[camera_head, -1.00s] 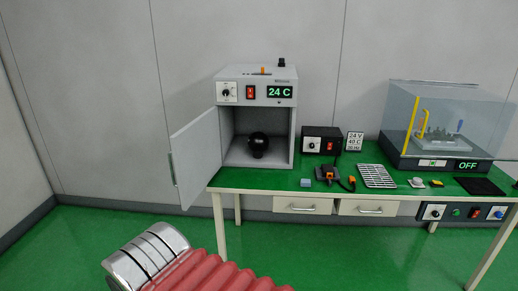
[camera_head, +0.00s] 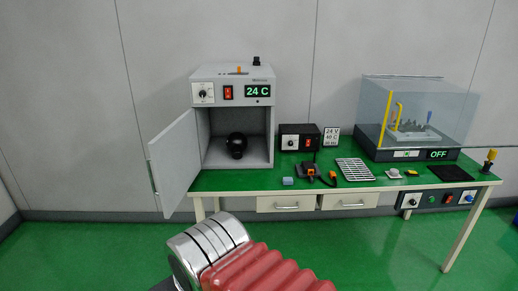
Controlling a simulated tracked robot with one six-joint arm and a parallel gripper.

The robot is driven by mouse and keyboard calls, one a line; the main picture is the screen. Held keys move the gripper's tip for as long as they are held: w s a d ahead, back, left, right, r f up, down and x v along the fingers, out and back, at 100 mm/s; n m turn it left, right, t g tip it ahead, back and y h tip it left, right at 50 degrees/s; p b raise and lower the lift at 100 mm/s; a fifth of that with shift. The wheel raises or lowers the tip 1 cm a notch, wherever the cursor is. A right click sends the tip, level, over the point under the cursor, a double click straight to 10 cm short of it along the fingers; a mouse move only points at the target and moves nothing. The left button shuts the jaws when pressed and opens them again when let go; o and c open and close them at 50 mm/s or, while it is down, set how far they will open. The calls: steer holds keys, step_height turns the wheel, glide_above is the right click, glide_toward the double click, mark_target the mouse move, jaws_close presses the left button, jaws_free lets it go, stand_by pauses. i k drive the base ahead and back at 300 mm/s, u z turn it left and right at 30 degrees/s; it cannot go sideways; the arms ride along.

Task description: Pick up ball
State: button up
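A black ball (camera_head: 237,145) sits inside the grey oven-like cabinet (camera_head: 200,88) on the left end of the green table. It rests on the cabinet floor, on what looks like a small dark base. The cabinet door (camera_head: 176,160) stands open to the left, and the display reads 24 C. My gripper is not visible. Only a red ribbed part with a silver ringed end, seemingly my own arm, shows at the bottom of the view, apart from the table.
The green table (camera_head: 225,182) also holds a black control box (camera_head: 299,137), a blue block (camera_head: 287,181), a soldering-like tool (camera_head: 308,171), a metal grate (camera_head: 354,169) and a clear-covered machine (camera_head: 412,120) reading OFF. Green floor (camera_head: 90,255) is free at the left front.

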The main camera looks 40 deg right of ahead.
mark_target(237, 142)
steer(key=z, duration=0.45)
steer(key=i, duration=2)
